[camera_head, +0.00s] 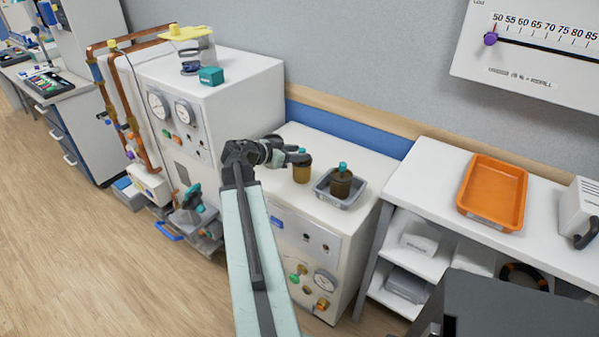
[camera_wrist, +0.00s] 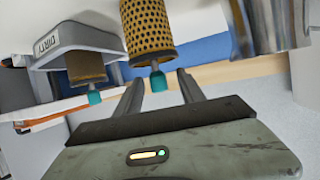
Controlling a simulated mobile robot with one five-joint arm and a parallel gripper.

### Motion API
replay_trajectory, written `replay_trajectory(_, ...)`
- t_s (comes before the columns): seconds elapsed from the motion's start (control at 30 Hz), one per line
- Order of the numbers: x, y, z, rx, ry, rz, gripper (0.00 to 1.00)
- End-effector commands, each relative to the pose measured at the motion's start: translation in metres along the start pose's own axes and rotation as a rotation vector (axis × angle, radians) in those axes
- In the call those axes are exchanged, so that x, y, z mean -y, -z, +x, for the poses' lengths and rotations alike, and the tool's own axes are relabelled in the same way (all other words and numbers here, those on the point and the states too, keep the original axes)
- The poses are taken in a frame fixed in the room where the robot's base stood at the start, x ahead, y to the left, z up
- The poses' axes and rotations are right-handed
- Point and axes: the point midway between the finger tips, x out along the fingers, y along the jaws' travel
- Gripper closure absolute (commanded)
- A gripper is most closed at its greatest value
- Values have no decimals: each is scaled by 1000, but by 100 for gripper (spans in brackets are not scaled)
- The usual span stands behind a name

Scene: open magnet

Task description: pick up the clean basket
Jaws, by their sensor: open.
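The clean basket (camera_head: 301,174) is a golden perforated cylinder with a teal knob. It stands on the white cabinet top, outside the grey tray (camera_head: 325,196). My gripper (camera_head: 299,156) is at its top. In the wrist view, where things appear upside down, the basket (camera_wrist: 150,30) is large and its teal knob (camera_wrist: 158,81) shows between the two open fingers (camera_wrist: 160,77). I cannot tell whether either finger touches the knob. A darker brown basket (camera_head: 341,186) with a teal knob sits in the grey tray, labelled DIRTY in the wrist view (camera_wrist: 75,38).
The grey tray is close to the right of the clean basket. A taller white cabinet (camera_head: 240,90) with gauges stands to the left. An orange tray (camera_head: 492,192) lies on the right-hand bench (camera_head: 430,185). The wall is close behind.

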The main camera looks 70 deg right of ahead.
Motion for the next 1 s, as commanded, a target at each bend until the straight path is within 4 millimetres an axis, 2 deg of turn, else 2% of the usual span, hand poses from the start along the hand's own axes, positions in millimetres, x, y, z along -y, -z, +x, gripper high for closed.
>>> replay_trajectory(0.23,0,-2,43,1,-2,0,54)
replay_trajectory(0.47,-1,1,46,0,1,-1,54)
replay_trajectory(0.5,-1,1,46,0,1,-1,59)
replay_trajectory(0.63,-1,1,46,1,1,-1,95)
replay_trajectory(0.67,-1,1,46,1,1,-2,100)
replay_trajectory(1.0,0,1,45,0,1,-2,100)
